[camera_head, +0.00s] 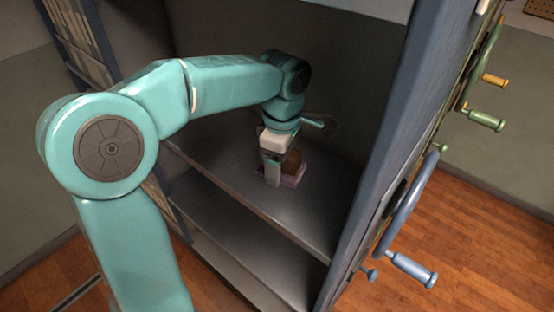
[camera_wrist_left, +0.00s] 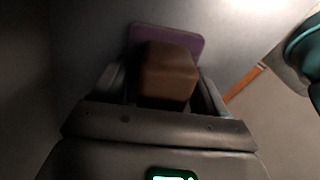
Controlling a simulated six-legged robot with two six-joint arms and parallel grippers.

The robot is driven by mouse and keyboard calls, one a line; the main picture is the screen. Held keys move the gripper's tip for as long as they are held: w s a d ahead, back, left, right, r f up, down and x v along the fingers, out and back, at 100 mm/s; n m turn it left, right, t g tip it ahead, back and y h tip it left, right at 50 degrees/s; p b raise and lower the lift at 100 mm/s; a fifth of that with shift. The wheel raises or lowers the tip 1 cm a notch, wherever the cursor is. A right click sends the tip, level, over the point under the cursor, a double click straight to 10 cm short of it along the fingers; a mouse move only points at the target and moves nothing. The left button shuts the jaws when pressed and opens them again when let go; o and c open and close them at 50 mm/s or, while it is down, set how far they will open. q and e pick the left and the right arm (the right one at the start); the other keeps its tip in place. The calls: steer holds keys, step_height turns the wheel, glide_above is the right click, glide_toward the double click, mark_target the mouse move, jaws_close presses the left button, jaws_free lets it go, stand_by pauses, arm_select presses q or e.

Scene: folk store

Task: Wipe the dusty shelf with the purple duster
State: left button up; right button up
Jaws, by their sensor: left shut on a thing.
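The purple duster (camera_head: 293,180) has a flat purple base and a brown block handle. It is down at the surface of the grey shelf (camera_head: 240,171), inside the cabinet. My left gripper (camera_head: 276,174) reaches in from the left and is shut on the duster's brown handle. In the left wrist view the handle (camera_wrist_left: 168,76) sits between the two fingers of the gripper (camera_wrist_left: 168,88), with the purple base (camera_wrist_left: 192,42) beyond it. I cannot tell whether the base presses on the shelf. Dust is not clearly visible. My right gripper is not in view.
More shelves (camera_head: 255,250) lie below this one. The cabinet's blue side wall (camera_head: 385,140) rises on the right, with a blue handwheel (camera_head: 407,205) and green handwheel (camera_head: 485,65) outside it. The shelf is bare to the duster's front and left.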

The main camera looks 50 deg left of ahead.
arm_select(q)
steer(key=shift+d+f, duration=0.25)
steer(key=shift+d, duration=0.1)
step_height(320, 180, up, 6)
steer(key=p, duration=0.5)
steer(key=shift+a+f, duration=0.1)
steer(key=shift+f, duration=0.05)
steer(key=shift+r, duration=0.3)
steer(key=shift+w, duration=0.15)
steer(key=shift+f, duration=0.1)
